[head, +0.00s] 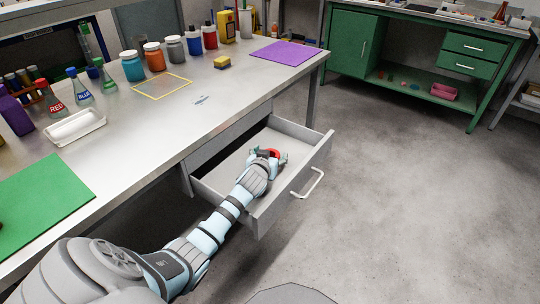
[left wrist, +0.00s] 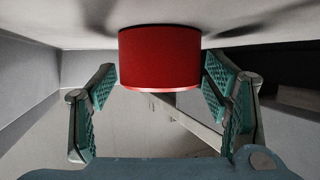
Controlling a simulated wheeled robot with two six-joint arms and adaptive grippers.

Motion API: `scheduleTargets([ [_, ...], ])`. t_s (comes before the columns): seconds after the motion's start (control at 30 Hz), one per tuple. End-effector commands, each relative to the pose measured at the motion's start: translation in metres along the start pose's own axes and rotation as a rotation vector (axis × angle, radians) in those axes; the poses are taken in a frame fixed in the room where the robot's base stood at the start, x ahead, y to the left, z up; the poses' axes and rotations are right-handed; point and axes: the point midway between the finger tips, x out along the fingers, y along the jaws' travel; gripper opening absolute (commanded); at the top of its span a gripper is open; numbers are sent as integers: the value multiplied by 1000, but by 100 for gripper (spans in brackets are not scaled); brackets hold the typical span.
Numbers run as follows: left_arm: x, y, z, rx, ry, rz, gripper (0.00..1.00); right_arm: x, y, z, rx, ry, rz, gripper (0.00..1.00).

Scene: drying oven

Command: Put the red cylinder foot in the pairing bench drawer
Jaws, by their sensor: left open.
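The red cylinder foot (left wrist: 159,58) is between the two fingers of my left gripper (left wrist: 161,108) in the left wrist view, with a gap showing on the left side and little or none on the right. Its far end appears to meet the pale drawer floor. In the head view, the red foot (head: 274,153) shows at the tip of my left gripper (head: 268,158), inside the pulled-out pairing bench drawer (head: 318,150). My left gripper is open, and my arm reaches over the drawer's near wall. My right gripper is not in view.
The drawer's grey walls surround the gripper, and its handle (head: 309,184) faces the open floor. A green bench (head: 350,45) stands behind.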

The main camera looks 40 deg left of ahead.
Motion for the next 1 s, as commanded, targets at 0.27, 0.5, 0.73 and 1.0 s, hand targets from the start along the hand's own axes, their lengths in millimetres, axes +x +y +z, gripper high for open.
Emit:
scheduleTargets([
  [0.27, -45, 0, -6, 3, -1, 1, 70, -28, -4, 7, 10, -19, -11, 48],
  [0.5, -76, 0, -4, 0, 0, -1, 70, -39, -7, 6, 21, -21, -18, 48],
  [0.73, -76, 0, -2, 0, 0, -1, 70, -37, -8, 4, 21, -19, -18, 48],
  [1.0, -76, 0, -3, 0, 0, -1, 70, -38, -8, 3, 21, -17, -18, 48],
])
